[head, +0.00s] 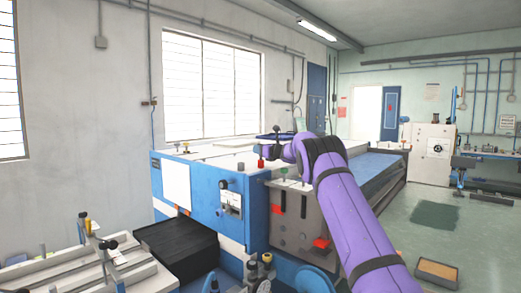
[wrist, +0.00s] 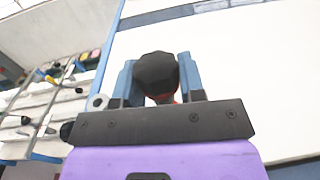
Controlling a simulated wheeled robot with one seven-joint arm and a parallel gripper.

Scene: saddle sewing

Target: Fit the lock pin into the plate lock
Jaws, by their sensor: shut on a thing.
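In the wrist view, my gripper (wrist: 156,85) has its two blue fingers on either side of a dark faceted knob, which I take for the lock pin (wrist: 156,72). A bit of red shows below the knob, between the fingers; the rest of the pin is hidden. In the head view, my gripper (head: 272,137) is small, above the top of the blue and white machine, with a dark knob at it. A grey panel with red blocks (head: 291,225) is on the machine's front. I cannot tell which part is the plate lock.
The blue and white machine (head: 205,205) fills the middle, with a small red part (head: 261,163) on its top edge near my gripper. A rail bench with black knobs (head: 100,275) is at lower left. A shallow box (head: 437,272) lies on the open floor at right.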

